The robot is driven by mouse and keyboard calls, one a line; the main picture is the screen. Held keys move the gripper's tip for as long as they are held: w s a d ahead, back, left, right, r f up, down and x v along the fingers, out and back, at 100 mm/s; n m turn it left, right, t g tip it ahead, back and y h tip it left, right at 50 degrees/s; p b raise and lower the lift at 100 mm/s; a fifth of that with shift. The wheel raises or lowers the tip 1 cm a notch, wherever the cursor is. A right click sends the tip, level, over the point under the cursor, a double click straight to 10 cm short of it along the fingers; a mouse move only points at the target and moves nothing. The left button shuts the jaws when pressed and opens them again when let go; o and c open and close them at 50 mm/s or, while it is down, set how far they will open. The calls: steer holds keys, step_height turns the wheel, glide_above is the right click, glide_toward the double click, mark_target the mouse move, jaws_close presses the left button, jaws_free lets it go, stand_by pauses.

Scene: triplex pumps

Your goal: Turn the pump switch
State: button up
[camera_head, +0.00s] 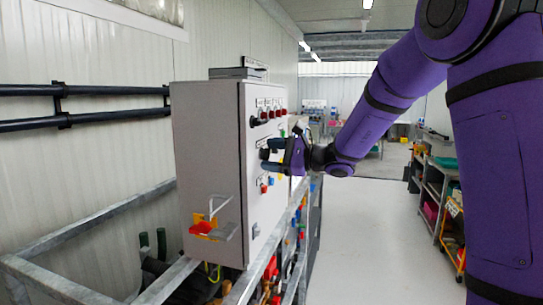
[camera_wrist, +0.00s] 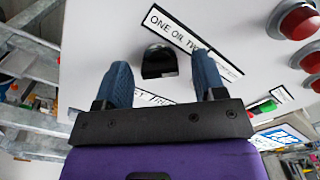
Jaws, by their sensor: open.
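A black switch knob (camera_wrist: 159,62) sits on the white panel face in the wrist view, beside a slanted label that reads in part "ONE OIL TWO". My gripper (camera_wrist: 162,72) is open, with one blue fingertip on each side of the knob and a gap to each. I cannot tell how deep the fingertips are relative to the knob. In the head view, my gripper (camera_head: 270,153) is at the right face of the grey control cabinet (camera_head: 208,150). The knob between the fingers cannot be made out there.
Red round buttons (camera_wrist: 298,22) lie right of the knob in the wrist view, with a green one (camera_wrist: 263,107) lower down. A yellow and red handle (camera_head: 203,228) is on the cabinet's near side. Metal rails (camera_head: 110,206) surround the cabinet.

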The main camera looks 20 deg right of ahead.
steer(key=shift+a, duration=0.1)
steer(key=c, duration=0.9)
steer(key=shift+n, duration=4.3)
steer(key=o, duration=0.9)
